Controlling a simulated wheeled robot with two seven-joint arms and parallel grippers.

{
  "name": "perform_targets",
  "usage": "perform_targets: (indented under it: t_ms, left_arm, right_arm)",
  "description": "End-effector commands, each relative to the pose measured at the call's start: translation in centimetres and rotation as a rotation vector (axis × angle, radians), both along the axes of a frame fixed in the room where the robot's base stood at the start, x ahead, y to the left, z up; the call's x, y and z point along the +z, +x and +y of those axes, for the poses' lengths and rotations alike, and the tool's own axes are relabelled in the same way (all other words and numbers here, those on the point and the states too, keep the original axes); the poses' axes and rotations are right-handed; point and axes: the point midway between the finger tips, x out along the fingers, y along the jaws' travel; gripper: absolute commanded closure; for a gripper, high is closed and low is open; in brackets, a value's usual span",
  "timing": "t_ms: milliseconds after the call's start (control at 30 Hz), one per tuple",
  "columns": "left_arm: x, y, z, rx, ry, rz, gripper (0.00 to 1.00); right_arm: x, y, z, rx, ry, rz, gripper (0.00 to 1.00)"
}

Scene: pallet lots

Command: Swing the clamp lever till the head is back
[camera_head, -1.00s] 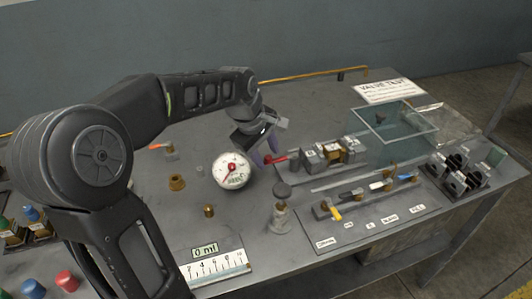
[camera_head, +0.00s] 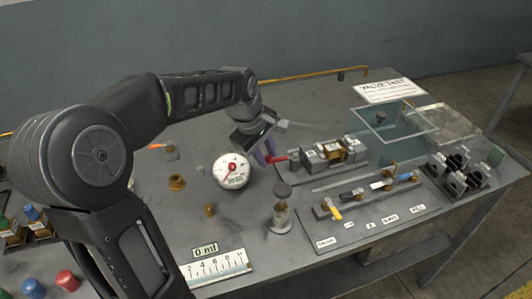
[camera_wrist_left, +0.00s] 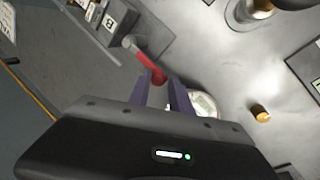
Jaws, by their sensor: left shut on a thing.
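The clamp lever (camera_head: 279,159) is a short red handle at the left end of a row of grey blocks. It also shows in the left wrist view (camera_wrist_left: 149,66), joined to a pale pivot beside a grey block. My left gripper (camera_head: 265,158) comes down from the upper left with its purple fingers at the lever. In the left wrist view the fingers (camera_wrist_left: 164,84) are closed about the lever's free red end. The clamp blocks (camera_head: 325,153) are grey with a brown piece among them; how far the head is back I cannot tell. My right gripper is out of view.
A white dial gauge (camera_head: 231,170) stands left of the lever. A clear tank (camera_head: 395,130) and a labelled valve panel (camera_head: 370,198) lie to the right. Brass fittings (camera_head: 177,183) stand on the left.

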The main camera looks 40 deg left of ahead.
Motion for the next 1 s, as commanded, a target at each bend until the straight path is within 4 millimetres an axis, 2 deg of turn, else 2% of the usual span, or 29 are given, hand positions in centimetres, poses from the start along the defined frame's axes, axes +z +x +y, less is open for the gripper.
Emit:
perform_targets:
  t_ms: [33,667,1000]
  left_arm:
    - [0.45,0.41,-0.05,-0.001,0.002,-0.016,1.00]
    - [0.63,0.53,-0.10,-0.001,0.002,-0.019,1.00]
    - [0.68,1.22,-0.58,0.005,0.001,-0.020,1.00]
  right_arm:
    - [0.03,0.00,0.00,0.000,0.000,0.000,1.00]
    - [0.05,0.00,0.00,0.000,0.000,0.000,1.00]
    - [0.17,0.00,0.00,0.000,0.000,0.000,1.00]
